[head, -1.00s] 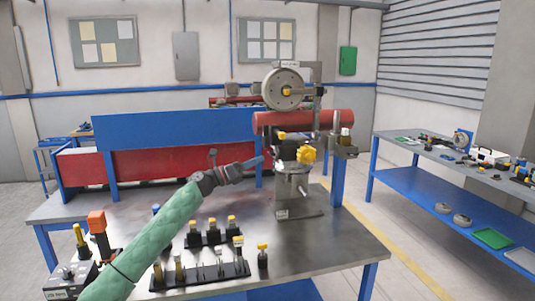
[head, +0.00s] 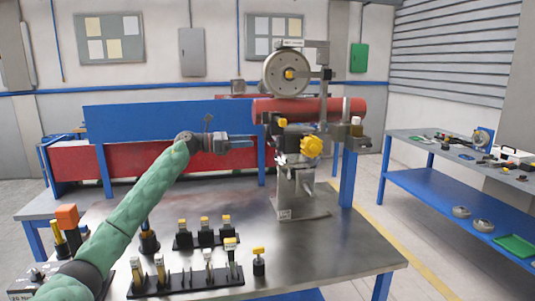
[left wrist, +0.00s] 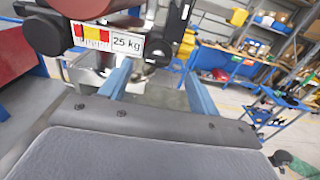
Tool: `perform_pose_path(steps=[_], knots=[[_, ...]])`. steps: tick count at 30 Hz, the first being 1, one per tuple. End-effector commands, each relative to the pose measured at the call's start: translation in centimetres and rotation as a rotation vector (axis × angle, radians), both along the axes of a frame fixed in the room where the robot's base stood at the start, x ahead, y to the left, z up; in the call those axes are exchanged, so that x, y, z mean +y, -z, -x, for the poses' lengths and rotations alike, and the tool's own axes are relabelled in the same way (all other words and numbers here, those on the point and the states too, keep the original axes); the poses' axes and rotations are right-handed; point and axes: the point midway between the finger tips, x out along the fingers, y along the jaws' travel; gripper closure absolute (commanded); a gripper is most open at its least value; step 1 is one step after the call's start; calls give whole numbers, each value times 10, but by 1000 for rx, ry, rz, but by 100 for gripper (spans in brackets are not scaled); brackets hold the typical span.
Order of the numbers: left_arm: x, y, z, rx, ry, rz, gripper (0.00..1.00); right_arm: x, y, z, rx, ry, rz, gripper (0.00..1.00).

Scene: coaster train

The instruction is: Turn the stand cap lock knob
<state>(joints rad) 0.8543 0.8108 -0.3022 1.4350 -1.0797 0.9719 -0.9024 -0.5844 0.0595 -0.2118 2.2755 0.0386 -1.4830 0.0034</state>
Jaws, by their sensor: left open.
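A metal stand (head: 297,190) rises from the steel table and carries a red cylinder (head: 345,110) and a grey wheel (head: 287,73). A lobed yellow knob (head: 312,146) is on the front of its head, and a smaller yellow piece (head: 282,122) is left of it. I cannot tell for certain which is the cap lock knob. My left gripper (head: 253,142) is level, left of the stand and apart from the lobed knob. In the left wrist view its blue fingers are spread and empty (left wrist: 157,72), with a 25 kg label (left wrist: 95,37) beyond. My right gripper is out of view.
The table's right front is clear. A blue side bench (head: 440,188) stands at the right.

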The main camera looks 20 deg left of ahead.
Motion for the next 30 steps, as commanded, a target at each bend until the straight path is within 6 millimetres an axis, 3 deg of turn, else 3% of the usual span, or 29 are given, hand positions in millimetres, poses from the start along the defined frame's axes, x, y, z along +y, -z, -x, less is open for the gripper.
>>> perform_pose_path(steps=[1, 6, 14, 21, 30], knots=[[0, 11, 0, 0, 0, 0, 38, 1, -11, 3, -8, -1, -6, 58], [0, 18, 0, -1, 0, 1, 38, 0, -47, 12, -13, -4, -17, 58], [-14, 16, -9, 0, 1, 1, 38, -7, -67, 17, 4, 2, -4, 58], [-45, 15, -30, 0, 1, 2, 38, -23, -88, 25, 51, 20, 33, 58], [-63, 18, -42, -1, 0, 1, 38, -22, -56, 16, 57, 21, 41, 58]])
